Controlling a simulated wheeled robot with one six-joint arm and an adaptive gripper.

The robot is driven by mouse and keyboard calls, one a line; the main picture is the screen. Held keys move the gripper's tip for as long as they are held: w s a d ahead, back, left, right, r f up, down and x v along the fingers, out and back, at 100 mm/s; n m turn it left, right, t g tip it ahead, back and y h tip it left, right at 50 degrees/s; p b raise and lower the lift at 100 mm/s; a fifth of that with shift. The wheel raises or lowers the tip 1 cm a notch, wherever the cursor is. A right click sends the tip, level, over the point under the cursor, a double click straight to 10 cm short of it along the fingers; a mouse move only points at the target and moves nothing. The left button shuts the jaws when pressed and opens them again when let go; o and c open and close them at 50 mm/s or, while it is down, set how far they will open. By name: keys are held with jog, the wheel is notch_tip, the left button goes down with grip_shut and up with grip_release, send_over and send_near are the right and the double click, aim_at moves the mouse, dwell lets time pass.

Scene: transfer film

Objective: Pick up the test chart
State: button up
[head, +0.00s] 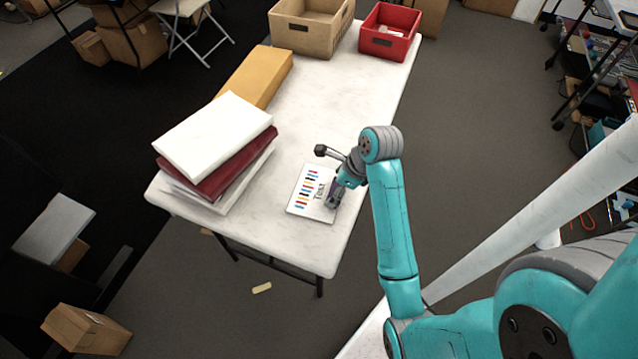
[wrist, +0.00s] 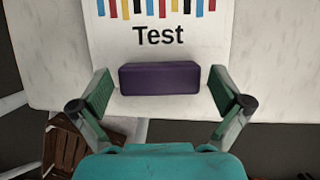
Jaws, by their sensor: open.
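The test chart (head: 306,197) is a white sheet with coloured bars and the word "Test". It lies flat on the white table near its front edge, and its bars and lettering fill the top of the wrist view (wrist: 210,40). A purple block (wrist: 160,78) sits on the chart below the word; I cannot tell if it is fixed to it. My gripper (wrist: 162,88) is open, with one finger on each side of the block and gaps between. In the head view my gripper (head: 334,192) is over the chart's right side and hides the block.
On the white table (head: 318,110), a stack of white and dark red packages (head: 215,150) stands left of the chart. A yellow-brown box (head: 254,77) lies behind it. A cardboard bin (head: 308,27) and a red bin (head: 389,33) stand at the far end. The table's middle is clear.

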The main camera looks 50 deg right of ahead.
jog(key=shift+x, duration=0.85)
jog(key=c, duration=0.9)
jog(key=shift+r, duration=0.1)
jog(key=shift+c, duration=0.2)
